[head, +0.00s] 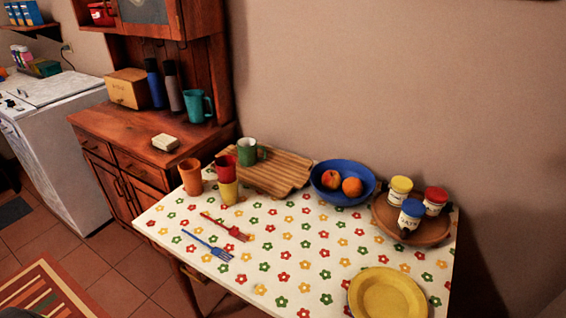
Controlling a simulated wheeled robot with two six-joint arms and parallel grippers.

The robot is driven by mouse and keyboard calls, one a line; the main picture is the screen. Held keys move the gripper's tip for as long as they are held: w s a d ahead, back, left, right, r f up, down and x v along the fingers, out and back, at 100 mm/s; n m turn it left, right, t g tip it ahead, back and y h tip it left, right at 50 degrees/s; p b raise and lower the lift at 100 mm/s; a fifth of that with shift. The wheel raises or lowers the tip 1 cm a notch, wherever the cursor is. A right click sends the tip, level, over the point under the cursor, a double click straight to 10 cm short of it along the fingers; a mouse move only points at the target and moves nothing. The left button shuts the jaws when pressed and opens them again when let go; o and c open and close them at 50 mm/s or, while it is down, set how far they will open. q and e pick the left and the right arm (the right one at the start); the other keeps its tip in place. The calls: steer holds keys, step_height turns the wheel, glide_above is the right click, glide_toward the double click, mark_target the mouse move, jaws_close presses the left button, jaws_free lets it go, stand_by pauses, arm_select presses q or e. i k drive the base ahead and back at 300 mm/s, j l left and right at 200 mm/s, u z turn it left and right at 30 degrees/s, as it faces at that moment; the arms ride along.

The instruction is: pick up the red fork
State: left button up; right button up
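The red fork (227,228) lies flat on the flowered tablecloth (304,240), towards the left side of the table. Its handle points to the upper left and its tines to the lower right. A blue fork (208,245) lies just in front of it, roughly parallel and apart from it. Neither of my grippers shows in the head view.
Behind the red fork stand an orange cup (190,177), a red cup (225,168) and a yellow cup (228,192). A ribbed wooden board (275,175) holds a green mug (247,152). A blue fruit bowl (342,196) and yellow plate (387,295) are further right. The cloth around the forks is clear.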

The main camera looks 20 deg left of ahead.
mark_target(233, 232)
steer(key=u, duration=1.2)
